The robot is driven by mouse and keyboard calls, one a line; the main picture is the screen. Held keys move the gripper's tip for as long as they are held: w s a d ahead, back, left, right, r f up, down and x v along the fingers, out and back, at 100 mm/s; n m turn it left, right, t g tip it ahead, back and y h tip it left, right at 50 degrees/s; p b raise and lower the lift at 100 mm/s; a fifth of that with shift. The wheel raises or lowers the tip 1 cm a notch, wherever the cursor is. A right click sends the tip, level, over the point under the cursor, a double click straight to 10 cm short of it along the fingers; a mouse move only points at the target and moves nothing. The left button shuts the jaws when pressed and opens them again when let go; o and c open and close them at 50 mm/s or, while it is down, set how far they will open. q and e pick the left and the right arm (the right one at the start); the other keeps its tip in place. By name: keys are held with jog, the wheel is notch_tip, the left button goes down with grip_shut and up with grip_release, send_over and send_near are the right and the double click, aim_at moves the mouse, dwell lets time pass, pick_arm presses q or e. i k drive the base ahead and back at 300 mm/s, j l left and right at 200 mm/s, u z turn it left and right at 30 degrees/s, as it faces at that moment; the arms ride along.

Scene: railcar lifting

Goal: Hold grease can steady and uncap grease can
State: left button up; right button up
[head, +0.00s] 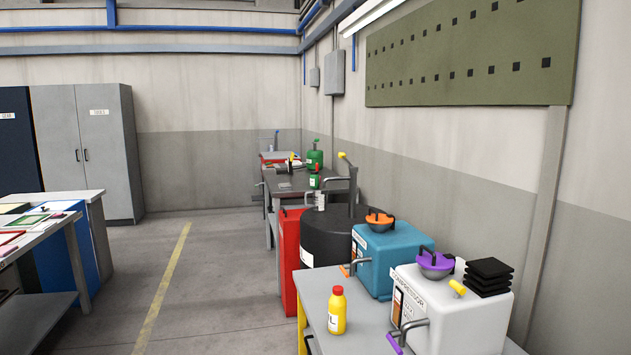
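No thing in view is clearly labelled as the grease can, and I cannot tell which one it is. A yellow bottle (337,312) with a red cap and a white label stands upright on the near grey bench (318,284). A green container (315,158) stands farther back by the wall. A smaller green item (314,181) with a red top shows in front of it, partly hidden. Neither of my grippers is in the head view.
A white compressor box (440,325) and a teal box (385,262) sit on the near bench. A black drum (330,238) and a red cabinet (289,262) stand behind. Another table (40,270) is at the left. The floor (215,290) between is clear, with a yellow line.

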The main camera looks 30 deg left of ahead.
aim_at(314, 179)
jog(key=i+j+u, duration=0.1)
jog(key=j+u, duration=0.2)
jog(key=j, duration=0.15)
jog(key=i+j+u, duration=0.25)
jog(key=i+j, duration=0.15)
jog(key=j, duration=0.15)
jog(key=i+j+u, duration=0.25)
jog(key=i+j, duration=0.2)
jog(key=i+j+u, duration=0.3)
jog(key=i, duration=0.2)
jog(key=i+j+u, duration=0.25)
jog(key=i, duration=0.3)
jog(key=i+j, duration=0.1)
jog(key=i, duration=2.15)
jog(key=i+z, duration=0.25)
jog(key=i, duration=0.2)
jog(key=i+z, duration=0.25)
jog(key=i, duration=0.25)
jog(key=i+j+z, duration=0.3)
jog(key=i, duration=0.15)
jog(key=l, duration=0.1)
